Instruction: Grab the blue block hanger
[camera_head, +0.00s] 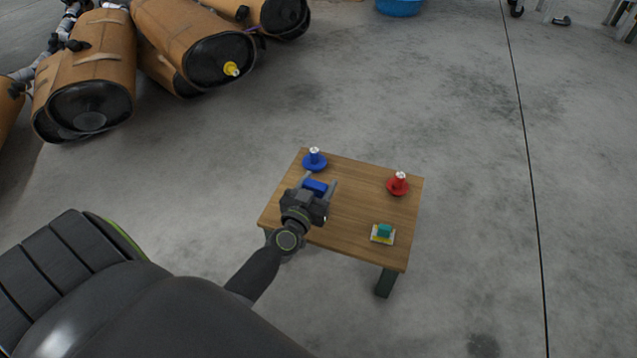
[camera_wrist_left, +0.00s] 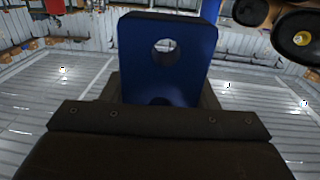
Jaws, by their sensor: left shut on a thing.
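The blue block hanger (camera_head: 315,186) is between the fingers of my left gripper (camera_head: 320,184), over the left part of the small wooden table. In the left wrist view the blue block (camera_wrist_left: 168,55) stands up from the jaws as a plate with a round hole, and its lower part is hidden by the gripper (camera_wrist_left: 160,100). My left gripper is shut on it. My right gripper is in neither view.
Brown mufflers (camera_head: 190,42) lie at the upper left. Open concrete floor surrounds the table.

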